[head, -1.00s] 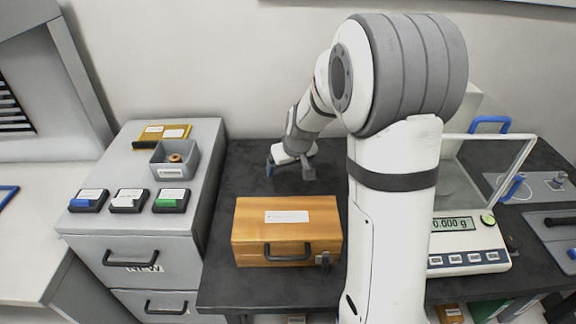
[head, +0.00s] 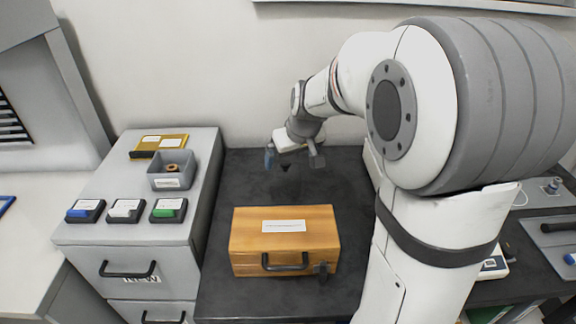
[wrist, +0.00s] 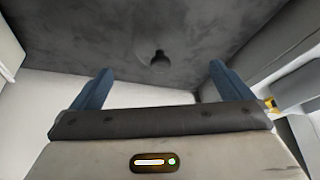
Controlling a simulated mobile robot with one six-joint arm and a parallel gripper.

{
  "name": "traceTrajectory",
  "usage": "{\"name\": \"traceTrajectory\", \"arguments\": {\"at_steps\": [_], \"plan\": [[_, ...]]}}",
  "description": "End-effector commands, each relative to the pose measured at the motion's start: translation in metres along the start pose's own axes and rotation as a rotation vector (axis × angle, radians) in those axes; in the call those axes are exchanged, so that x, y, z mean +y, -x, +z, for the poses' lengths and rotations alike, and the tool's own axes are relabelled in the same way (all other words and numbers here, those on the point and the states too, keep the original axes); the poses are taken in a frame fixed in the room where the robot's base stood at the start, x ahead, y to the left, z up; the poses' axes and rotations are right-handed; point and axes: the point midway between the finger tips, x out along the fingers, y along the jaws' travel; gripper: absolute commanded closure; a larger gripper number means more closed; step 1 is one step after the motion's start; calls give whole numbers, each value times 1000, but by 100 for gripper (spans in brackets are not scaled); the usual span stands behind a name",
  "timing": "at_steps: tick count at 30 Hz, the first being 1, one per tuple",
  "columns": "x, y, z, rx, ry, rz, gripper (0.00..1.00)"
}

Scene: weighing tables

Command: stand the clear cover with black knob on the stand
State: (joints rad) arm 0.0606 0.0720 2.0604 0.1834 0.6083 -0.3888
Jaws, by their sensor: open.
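A small black knob-like shape (head: 285,167) stands on the dark table (head: 255,185) behind the wooden case. It also shows in the wrist view (wrist: 160,57), beyond and between the fingertips. It looks like the knob of the clear cover; I cannot make out a clear body around it. My gripper (head: 293,158) is open, its blue-grey fingers apart and empty, above and close to the knob without visibly touching it. In the wrist view my gripper (wrist: 160,85) has nothing between its fingers. I cannot make out the stand; my arm hides much of the right side.
A wooden case (head: 285,242) with a black handle lies in front. On the grey cabinet (head: 120,185) at left are a grey bin (head: 172,169) holding a ring, a yellow box (head: 158,145) and several small labelled trays. A scale (head: 494,265) is mostly hidden by my arm.

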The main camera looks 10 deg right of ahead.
Motion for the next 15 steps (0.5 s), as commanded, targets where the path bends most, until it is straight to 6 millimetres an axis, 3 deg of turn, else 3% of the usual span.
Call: {"name": "traceTrajectory", "arguments": {"at_steps": [5,8,11,15], "plan": [[0,18,0,1,-2,0,1],[-5,29,12,-10,-10,0,1],[-16,46,41,-39,-33,2,1],[-34,72,103,-98,-86,16,1]]}}
